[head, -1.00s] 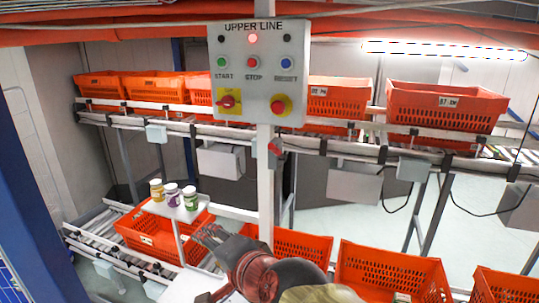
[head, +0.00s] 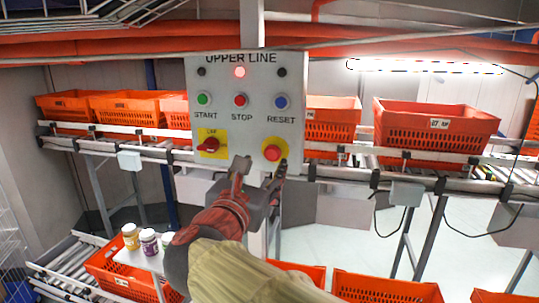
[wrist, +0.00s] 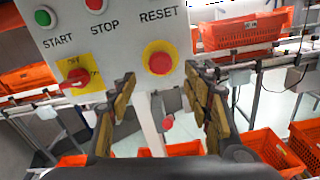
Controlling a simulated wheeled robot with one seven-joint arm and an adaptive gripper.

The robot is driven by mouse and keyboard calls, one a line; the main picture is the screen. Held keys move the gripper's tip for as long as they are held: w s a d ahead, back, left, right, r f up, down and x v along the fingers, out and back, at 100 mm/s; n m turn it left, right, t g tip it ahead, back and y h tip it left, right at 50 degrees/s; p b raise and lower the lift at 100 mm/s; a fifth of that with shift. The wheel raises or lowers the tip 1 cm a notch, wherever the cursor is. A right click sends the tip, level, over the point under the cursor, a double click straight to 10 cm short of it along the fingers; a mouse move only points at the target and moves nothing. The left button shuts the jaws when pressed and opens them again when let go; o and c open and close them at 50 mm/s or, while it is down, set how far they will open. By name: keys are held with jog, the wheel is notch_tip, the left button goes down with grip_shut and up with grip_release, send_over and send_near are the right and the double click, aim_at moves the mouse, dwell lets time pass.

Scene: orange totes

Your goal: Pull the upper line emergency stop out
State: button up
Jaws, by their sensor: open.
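The UPPER LINE panel (head: 205,130) is a grey box on a post. Its emergency stop (head: 272,152) is a red mushroom button on a yellow plate at the panel's lower right. It also shows in the wrist view (wrist: 159,60), top centre. My gripper (head: 260,168) is open and empty, just below and in front of the button in the head view. In the wrist view my fingers (wrist: 160,82) stand spread to the left and right below the button, apart from it. Whether the button is pressed in or out I cannot tell.
A red rotary switch (head: 208,144) on yellow sits left of the stop. Green, red and blue buttons and a lit red lamp (head: 240,72) are above. A smaller red knob (wrist: 168,122) shows below the panel. Orange totes (head: 435,125) stand on conveyors behind.

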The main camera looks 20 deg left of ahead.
aim_at(272, 154)
jog(key=w+p, duration=0.2)
jog(key=w, duration=0.4)
jog(key=shift+w+a, duration=0.1)
jog(key=shift+w, duration=0.3)
jog(key=shift+r, duration=0.1)
jog(key=shift+c, duration=0.8)
jog(key=c, duration=1.1)
grip_shut()
